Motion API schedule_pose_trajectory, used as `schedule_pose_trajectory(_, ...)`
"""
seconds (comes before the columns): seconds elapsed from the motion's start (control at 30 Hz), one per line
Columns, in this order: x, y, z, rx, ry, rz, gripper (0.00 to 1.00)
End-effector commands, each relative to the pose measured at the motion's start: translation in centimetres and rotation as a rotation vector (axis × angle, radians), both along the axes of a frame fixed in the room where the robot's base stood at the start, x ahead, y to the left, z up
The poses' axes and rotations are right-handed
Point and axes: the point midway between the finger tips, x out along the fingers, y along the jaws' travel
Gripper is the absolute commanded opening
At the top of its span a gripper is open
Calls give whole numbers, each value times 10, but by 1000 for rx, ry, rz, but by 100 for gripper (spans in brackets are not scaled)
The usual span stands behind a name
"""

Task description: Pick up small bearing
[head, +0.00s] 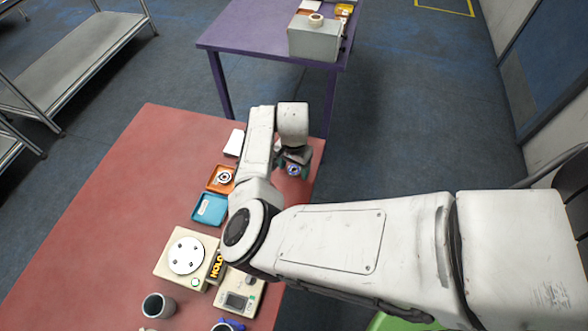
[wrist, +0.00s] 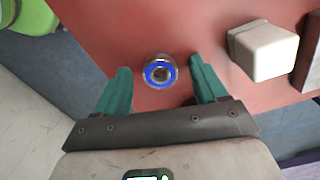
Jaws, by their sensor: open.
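The small bearing (wrist: 161,72), a metal ring with a blue band, is on the red table in the wrist view. It lies between my gripper's two green fingers (wrist: 159,77), near the level of their tips, with a gap on each side. My gripper (head: 293,168) is open. In the head view it is low over the right part of the red table, near its edge, with the blue band of the bearing (head: 293,170) just showing between the fingers. I cannot tell the height between fingertips and table.
A whitish block (wrist: 264,50) stands right of the bearing in the wrist view. On the red table (head: 120,190) are an orange tray (head: 213,187), a blue tray (head: 203,216), a scale (head: 168,262) and a grey cup (head: 158,306). A purple table (head: 240,35) stands beyond.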

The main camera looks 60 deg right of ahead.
Motion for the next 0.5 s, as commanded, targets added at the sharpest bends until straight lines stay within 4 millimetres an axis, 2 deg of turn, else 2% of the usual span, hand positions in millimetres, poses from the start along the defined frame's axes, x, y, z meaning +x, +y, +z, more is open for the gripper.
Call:
schedule_pose_trajectory(0.1,0,0,0,0,0,0,70)
schedule_pose_trajectory(0.5,0,0,0,0,0,1,31)
